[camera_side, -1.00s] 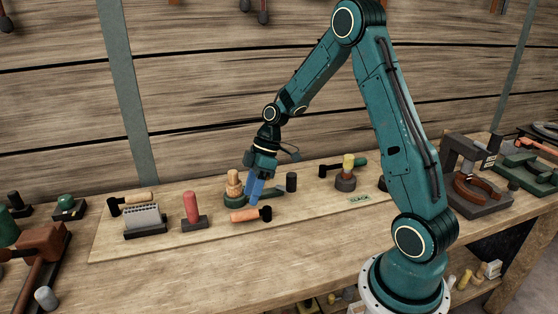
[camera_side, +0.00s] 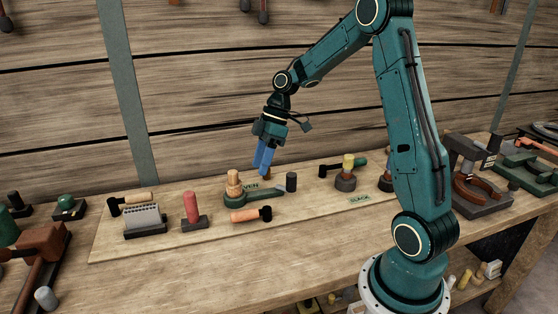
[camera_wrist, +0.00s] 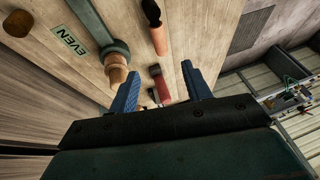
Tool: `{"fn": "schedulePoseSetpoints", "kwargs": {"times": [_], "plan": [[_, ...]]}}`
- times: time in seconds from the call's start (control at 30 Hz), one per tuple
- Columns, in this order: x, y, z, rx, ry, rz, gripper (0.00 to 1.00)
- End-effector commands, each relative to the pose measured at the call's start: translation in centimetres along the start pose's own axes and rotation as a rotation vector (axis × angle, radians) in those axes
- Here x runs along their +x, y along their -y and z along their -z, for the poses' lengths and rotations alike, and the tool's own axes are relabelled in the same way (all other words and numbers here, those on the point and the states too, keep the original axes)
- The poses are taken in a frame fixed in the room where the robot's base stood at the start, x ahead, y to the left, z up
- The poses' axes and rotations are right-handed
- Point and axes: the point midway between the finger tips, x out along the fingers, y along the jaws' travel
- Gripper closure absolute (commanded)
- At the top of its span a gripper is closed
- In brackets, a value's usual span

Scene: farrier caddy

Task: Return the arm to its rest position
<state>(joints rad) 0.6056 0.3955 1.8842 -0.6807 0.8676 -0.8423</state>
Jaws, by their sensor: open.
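My gripper (camera_side: 264,157) is raised above the pale board on the workbench, its blue fingers pointing down. In the wrist view its two fingers (camera_wrist: 160,88) stand apart with nothing held between them. My gripper is clear of both.
The air above the board is free.

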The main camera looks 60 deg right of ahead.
Motion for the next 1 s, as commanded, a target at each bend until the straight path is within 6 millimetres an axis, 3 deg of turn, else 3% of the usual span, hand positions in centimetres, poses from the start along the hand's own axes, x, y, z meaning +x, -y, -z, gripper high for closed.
{"fn": "schedulePoseSetpoints", "kwargs": {"times": [0.27, 0.47, 1.0], "plan": [[-0.1, 0.3, 0.2, 0.004, 0.004, -0.005, 0.51], [-1.1, 1.9, 1.2, 0.033, 0.022, -0.037, 0.51], [-5.1, 11.8, 3.6, 0.235, 0.061, -0.232, 0.51]]}}
